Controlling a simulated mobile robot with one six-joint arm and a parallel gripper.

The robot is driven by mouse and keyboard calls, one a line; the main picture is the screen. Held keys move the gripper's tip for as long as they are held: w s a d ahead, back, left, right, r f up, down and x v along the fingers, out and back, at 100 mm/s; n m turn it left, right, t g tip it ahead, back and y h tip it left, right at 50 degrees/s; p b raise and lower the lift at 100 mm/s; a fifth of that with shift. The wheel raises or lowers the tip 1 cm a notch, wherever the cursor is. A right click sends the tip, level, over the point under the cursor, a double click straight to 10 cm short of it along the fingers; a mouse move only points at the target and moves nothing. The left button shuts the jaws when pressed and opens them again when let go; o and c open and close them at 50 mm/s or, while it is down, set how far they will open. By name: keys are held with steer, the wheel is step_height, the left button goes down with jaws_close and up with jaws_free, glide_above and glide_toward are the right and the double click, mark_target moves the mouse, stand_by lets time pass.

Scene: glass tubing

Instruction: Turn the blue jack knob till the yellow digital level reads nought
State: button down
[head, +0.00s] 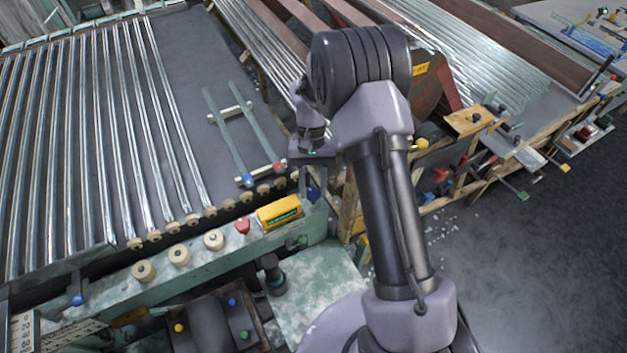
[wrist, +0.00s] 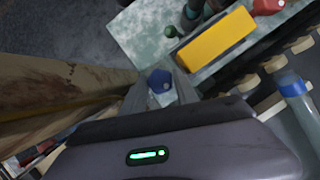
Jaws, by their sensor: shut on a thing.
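The blue jack knob (wrist: 160,80) sits between the two fingers of my gripper (wrist: 160,90) in the wrist view. My gripper is shut on it. In the head view the knob (head: 313,195) shows as a small dark blue piece below my gripper (head: 311,178), by the right end of the green bench rail. The yellow digital level (head: 279,211) lies on that rail, just left of the knob. Its small greenish display faces the head camera, but the figures are too small to read. In the wrist view the level (wrist: 216,37) shows its plain yellow side, up and right of the knob.
A red knob (head: 242,225) and several cream rollers (head: 214,239) line the rail left of the level. Long glass tubes (head: 120,120) lie on the bed behind. A wooden post (wrist: 60,95) stands close left of my gripper in the wrist view.

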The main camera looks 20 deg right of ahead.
steer(key=n+p, duration=0.1)
steer(key=n, duration=0.1)
steer(key=n+h+p, duration=0.1)
steer(key=shift+a+r+n, duration=0.15)
steer(key=shift+n, duration=0.25)
steer(key=n+h+p, duration=0.1)
steer(key=n+p, duration=0.1)
steer(key=n, duration=0.1)
steer(key=shift+a+n+h, duration=0.1)
steer(key=shift+n+h, duration=0.2)
steer(key=shift+h, duration=0.1)
steer(key=n+t+h+p, duration=0.1)
steer(key=n, duration=0.3)
steer(key=shift+s+a+p, duration=0.1)
steer(key=shift+p, duration=0.25)
steer(key=shift+n+t+h+p, duration=0.4)
steer(key=shift+n+t+h, duration=0.2)
steer(key=shift+n, duration=1.4)
steer(key=shift+s, duration=0.1)
steer(key=c, duration=1.2)
jaws_free()
steer(key=shift+c, duration=0.2)
